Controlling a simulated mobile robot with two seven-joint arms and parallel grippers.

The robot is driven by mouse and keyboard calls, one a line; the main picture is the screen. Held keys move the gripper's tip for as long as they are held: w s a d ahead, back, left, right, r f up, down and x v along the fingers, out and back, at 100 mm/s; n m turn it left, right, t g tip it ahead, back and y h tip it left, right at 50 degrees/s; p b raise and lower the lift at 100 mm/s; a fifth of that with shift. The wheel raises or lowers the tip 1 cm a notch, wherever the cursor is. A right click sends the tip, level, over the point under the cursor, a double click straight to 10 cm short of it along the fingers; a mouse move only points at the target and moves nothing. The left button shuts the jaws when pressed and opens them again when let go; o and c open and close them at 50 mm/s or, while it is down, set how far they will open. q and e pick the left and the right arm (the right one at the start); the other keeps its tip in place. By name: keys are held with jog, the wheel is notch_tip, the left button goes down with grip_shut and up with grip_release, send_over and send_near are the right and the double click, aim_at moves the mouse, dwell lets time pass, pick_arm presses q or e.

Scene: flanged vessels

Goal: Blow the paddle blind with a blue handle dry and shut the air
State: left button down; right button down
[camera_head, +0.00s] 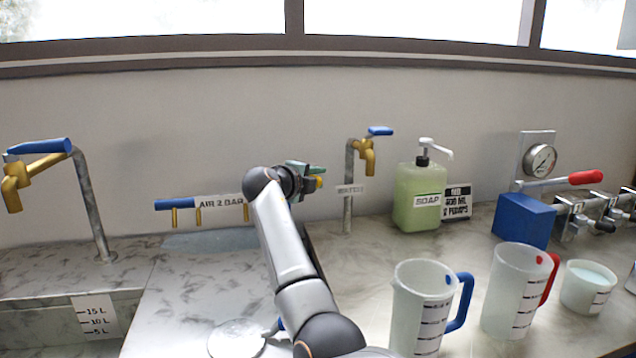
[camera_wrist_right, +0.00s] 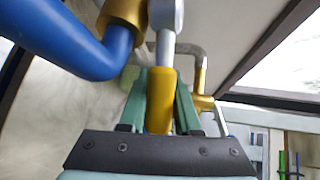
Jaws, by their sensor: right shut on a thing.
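The paddle blind (camera_head: 234,341) is a pale round disc with a blue handle (camera_head: 279,327). It lies low in the head view on the board left of my right arm, which partly hides its handle. Whether it is wet I cannot tell. The air bar (camera_head: 220,205), labelled AIR 2 BAR, has several brass nozzles and a blue left end. My right gripper (camera_head: 314,181) is up by the wall at its right. In the right wrist view, its green fingers are shut on a yellow grip (camera_wrist_right: 160,101) on a grey rod, beside a brass body (camera_wrist_right: 123,14). My left gripper is out of view.
A water tap (camera_head: 366,155) stands just right of my gripper. A soap bottle (camera_head: 418,198), two jugs (camera_head: 420,310) and a blue block (camera_head: 523,219) stand further right. Another brass tap (camera_head: 30,172) is at far left. The board left of my arm is mostly clear.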

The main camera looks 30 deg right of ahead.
jog(key=shift+w+a+f, duration=0.1)
jog(key=shift+a+f, duration=0.15)
jog(key=shift+f, duration=0.05)
jog(key=c, duration=0.8)
grip_release()
jog(key=shift+r, duration=0.15)
jog(key=shift+o, duration=0.9)
jog(key=shift+d, duration=0.1)
jog(key=shift+r, duration=0.1)
jog(key=b+v, duration=0.1)
jog(key=v, duration=1.1)
jog(key=shift+a, duration=0.3)
